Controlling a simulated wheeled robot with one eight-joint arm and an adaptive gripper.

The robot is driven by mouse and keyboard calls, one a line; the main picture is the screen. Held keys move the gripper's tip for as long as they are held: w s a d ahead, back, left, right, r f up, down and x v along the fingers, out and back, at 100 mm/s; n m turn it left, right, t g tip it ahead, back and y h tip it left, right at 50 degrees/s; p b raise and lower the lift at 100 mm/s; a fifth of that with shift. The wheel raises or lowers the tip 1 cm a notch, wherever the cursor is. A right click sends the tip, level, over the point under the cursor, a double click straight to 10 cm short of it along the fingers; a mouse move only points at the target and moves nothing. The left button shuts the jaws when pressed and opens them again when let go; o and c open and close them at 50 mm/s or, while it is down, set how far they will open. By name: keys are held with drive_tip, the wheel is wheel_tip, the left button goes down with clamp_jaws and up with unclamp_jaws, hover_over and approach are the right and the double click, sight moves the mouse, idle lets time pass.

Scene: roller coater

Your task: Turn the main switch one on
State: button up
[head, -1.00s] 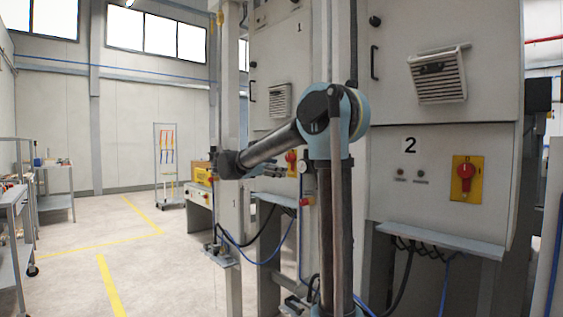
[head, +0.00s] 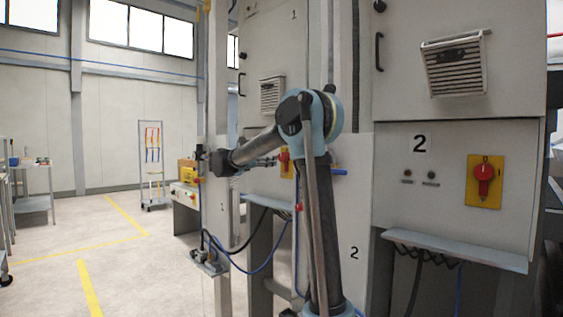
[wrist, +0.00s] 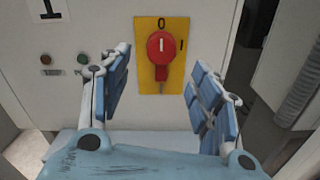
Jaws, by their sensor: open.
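Main switch one is a red rotary knob (wrist: 160,47) on a yellow plate (wrist: 174,78), ahead of my gripper in the wrist view. The plate has a 0 at the top and a 1 at the right. The white mark on the knob stands upright, in line with the 0. My gripper (wrist: 158,70) is open. Its blue-padded fingers stand apart to the left and right below the knob, with nothing between them. In the head view, this switch (head: 285,160) is partly hidden by my arm.
Two indicator lamps (wrist: 64,59) sit left of the switch. A ledge (wrist: 150,142) runs below the panel. A similar red switch (head: 484,178) is on cabinet 2 at the right. Hanging cables (head: 250,222) lie below. Open floor (head: 120,265) is at the left.

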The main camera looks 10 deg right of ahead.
sight(281, 157)
drive_tip(key=x, duration=1)
drive_tip(key=shift+s, duration=0.1)
drive_tip(key=c, duration=1)
drive_tip(key=shift+a, duration=0.2)
drive_tip(key=shift+c, duration=0.2)
drive_tip(key=shift+d, duration=0.15)
